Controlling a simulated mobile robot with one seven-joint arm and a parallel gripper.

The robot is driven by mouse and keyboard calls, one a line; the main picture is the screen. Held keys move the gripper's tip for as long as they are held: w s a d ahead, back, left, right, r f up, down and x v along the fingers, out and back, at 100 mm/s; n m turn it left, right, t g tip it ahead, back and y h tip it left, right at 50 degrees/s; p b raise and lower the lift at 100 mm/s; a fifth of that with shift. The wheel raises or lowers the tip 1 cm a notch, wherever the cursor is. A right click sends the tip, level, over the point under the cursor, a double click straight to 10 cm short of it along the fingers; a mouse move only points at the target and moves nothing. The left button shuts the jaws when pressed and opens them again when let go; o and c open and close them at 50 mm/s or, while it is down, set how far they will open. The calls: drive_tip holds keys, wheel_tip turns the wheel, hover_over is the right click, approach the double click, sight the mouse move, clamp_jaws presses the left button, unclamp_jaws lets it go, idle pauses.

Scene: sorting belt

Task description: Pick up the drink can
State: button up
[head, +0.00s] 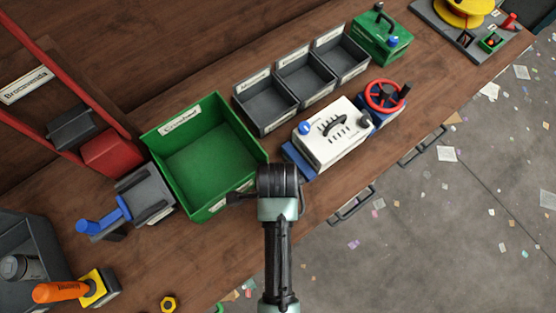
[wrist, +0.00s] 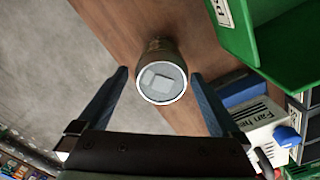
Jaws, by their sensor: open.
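The drink can (wrist: 161,82) shows in the wrist view, with its pale round top and pull tab facing the camera and its dark side running away below. It appears to stand on the brown wooden bench (wrist: 182,50). My gripper (wrist: 158,75) is open, with one finger on each side of the can. A gap shows between the can and each finger. In the head view my arm covers the spot in front of the green bin, and the can between my fingers is hidden there.
The green bin (head: 236,190) stands close beside my gripper. A white box with a handle (head: 338,150) is to its right, and dark bins (head: 265,85) stand behind. A grey cylinder (head: 20,267) lies in a dark crate at the lower left. Open floor (head: 420,250) lies beyond the bench edge.

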drive_tip(key=shift+w+d+f, duration=0.1)
drive_tip(key=shift+f, duration=1.75)
drive_tip(key=shift+d+f, duration=0.1)
drive_tip(key=shift+f, duration=1.75)
drive_tip(key=c, duration=1.1)
drive_tip(key=shift+r, duration=0.1)
drive_tip(key=shift+c, duration=0.2)
